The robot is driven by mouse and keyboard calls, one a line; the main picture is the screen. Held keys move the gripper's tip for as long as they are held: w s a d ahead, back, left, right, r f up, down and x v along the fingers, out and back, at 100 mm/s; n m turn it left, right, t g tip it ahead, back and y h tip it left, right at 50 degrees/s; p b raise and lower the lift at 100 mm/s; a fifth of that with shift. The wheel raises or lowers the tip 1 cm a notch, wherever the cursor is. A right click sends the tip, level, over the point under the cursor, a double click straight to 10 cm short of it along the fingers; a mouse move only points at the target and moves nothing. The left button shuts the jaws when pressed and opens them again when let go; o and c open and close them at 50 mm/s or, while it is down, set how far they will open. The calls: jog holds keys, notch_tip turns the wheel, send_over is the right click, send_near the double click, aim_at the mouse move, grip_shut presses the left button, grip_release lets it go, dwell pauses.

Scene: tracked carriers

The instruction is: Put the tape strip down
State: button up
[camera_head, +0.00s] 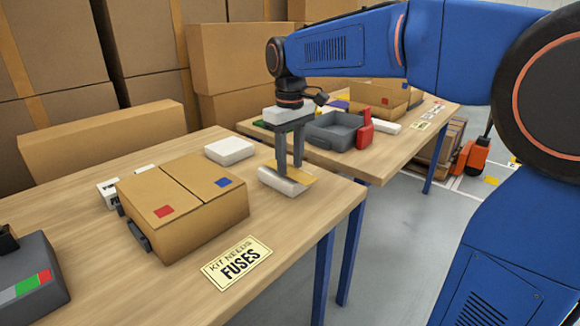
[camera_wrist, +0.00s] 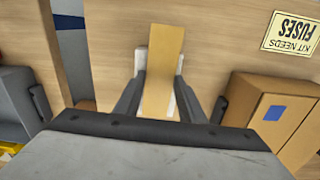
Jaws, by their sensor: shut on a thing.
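The tape strip, a flat tan-yellow piece (camera_head: 303,180), is between the fingers of my gripper (camera_head: 290,167). It also shows in the wrist view (camera_wrist: 164,48), running lengthwise away from my gripper (camera_wrist: 160,84). My gripper points down and is shut on the strip, low over the near table (camera_head: 318,196). A white block (camera_head: 281,182) lies right under the strip; its edges show on both sides of the strip in the wrist view (camera_wrist: 141,62). I cannot tell whether the strip touches the block.
A cardboard box (camera_head: 190,215) with red and blue squares stands left of my gripper. Another white block (camera_head: 229,150) lies behind it. A "KIT NEEDS FUSES" label (camera_head: 237,262) is in front. A grey bin (camera_head: 333,130) stands on the far table. Bare wood lies right of the label.

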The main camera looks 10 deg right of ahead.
aim_at(290, 170)
notch_tip(290, 170, up, 9)
dwell(0.3)
